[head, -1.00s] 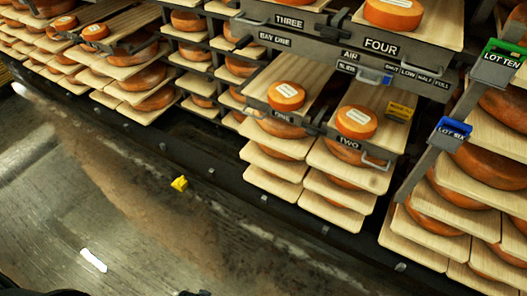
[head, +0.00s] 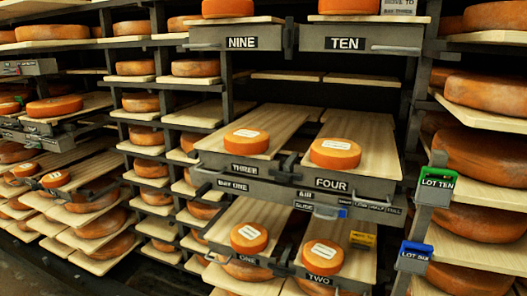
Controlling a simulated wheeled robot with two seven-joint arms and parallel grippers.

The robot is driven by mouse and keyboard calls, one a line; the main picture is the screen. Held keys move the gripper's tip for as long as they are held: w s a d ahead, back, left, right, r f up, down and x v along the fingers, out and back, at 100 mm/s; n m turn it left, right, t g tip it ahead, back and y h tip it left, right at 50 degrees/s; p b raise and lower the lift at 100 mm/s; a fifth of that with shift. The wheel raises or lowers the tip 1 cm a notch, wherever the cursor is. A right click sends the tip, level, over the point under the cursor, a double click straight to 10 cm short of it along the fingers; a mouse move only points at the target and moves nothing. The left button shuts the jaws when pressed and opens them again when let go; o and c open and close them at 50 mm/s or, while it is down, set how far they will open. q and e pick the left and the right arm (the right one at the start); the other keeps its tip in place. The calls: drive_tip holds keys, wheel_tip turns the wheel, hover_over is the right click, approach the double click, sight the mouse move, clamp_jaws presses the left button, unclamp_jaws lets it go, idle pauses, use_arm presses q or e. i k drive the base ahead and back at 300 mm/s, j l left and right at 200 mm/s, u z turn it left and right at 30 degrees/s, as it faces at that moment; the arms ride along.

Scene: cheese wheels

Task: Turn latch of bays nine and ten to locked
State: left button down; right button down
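Bay nine (head: 212,43) and bay ten (head: 378,47) are at the top of the head view, with black NINE and TEN labels on their grey fronts. A dark upright piece that looks like their latch (head: 289,40) sits between the two fronts. Its setting is too small to read. A cheese wheel (head: 228,8) rests on bay nine and another (head: 348,6) on bay ten, both cut off by the top edge. Neither of my grippers is in view.
Below, bay three (head: 262,128) and bay four (head: 370,135) stick out with cheeses on their boards, as do bays one and two. A green LOT TEN box (head: 435,188) and blue LOT SIX box (head: 414,258) hang at the right. Cheese racks fill both sides.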

sight(288, 32)
drive_tip(key=z, duration=0.35)
drive_tip(key=i+j+z, duration=0.15)
drive_tip(key=z, duration=0.2)
drive_tip(key=j+z, duration=0.4)
drive_tip(key=i+j+z, duration=0.1)
drive_tip(key=j+z, duration=0.45)
drive_tip(key=j, duration=1.1)
drive_tip(key=j+z, duration=0.25)
drive_tip(key=j, duration=1.1)
